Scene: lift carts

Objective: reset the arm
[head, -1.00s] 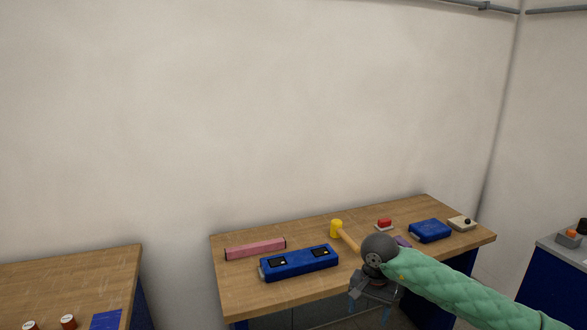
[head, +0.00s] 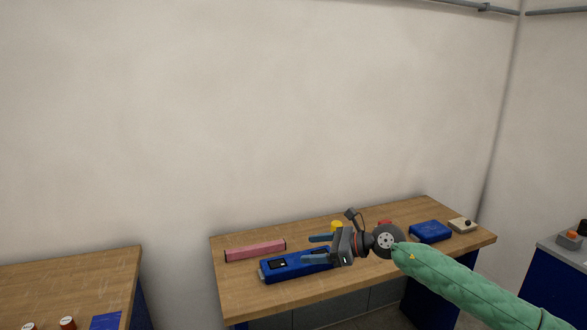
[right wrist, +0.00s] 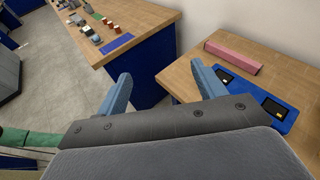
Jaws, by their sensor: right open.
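My right gripper (head: 320,248) is open and empty, with its two blue fingers pointing left over the right-hand workbench in the head view. It hides part of a blue case with two dark panels (head: 280,267). My green-sleeved right arm comes in from the lower right. In the right wrist view, the spread fingers of the right gripper (right wrist: 160,85) show with nothing between them. The blue case (right wrist: 270,105) shows to the right, partly behind one finger. My left gripper is not in view.
The wooden bench (head: 330,288) also carries a pink bar (head: 255,250), a partly hidden yellow mallet head (head: 337,226), a blue box (head: 430,231) and a beige block with a black knob (head: 461,224). Another bench (head: 60,285) stands at left, across a gap. The wall above is bare.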

